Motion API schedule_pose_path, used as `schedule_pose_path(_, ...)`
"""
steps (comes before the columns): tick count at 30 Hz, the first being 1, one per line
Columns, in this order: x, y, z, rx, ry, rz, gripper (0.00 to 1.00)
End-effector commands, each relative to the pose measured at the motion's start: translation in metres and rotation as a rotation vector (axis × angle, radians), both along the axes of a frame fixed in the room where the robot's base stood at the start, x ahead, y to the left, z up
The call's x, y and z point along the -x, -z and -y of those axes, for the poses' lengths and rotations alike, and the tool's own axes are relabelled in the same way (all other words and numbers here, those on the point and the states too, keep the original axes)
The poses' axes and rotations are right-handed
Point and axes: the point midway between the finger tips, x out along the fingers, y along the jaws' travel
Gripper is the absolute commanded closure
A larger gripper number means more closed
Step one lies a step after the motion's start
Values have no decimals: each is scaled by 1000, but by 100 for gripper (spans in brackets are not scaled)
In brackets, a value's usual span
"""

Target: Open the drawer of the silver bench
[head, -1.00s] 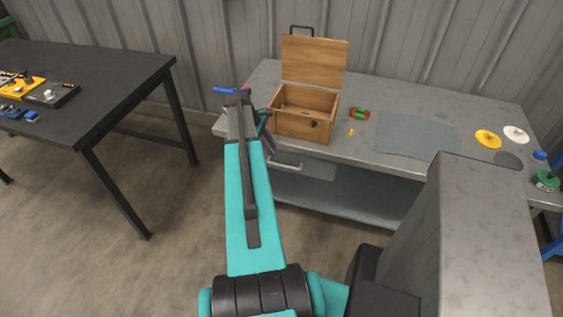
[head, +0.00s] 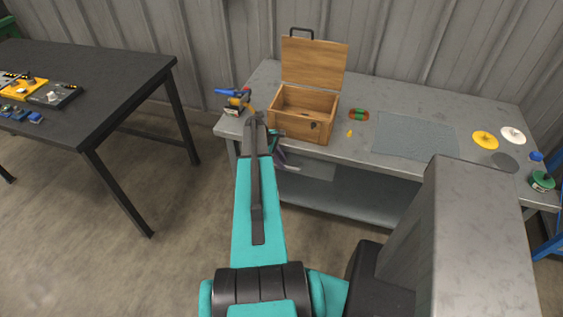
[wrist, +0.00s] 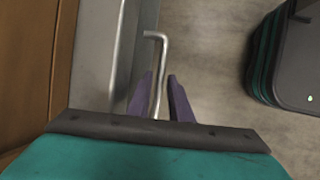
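The silver bench (head: 352,146) stands along the wall with a grey drawer (head: 314,168) under its left part. The drawer front looks closed. In the wrist view the bench's metal edge (wrist: 100,50) runs along the left, and the drawer's bent bar handle (wrist: 162,60) stands out from it. My gripper (wrist: 160,75) has its two purple fingers on either side of the handle bar, with a gap showing, so it looks open around it. In the head view my gripper (head: 282,159) is at the drawer front, and my arm hides most of the handle.
A dark table (head: 100,75) stands left. Free floor lies before the drawer.

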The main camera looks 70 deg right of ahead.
Motion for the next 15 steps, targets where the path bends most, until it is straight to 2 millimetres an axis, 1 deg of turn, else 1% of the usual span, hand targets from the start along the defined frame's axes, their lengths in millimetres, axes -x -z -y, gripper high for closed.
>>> schedule_pose_path(4, 2, 4, 1, 1, 0, 0, 81)
schedule_pose_path(12, 2, 5, 1, 1, 0, 0, 81)
schedule_pose_path(14, 2, 5, 1, 1, 0, 0, 90)
schedule_pose_path(15, 2, 5, 1, 1, 0, 0, 97)
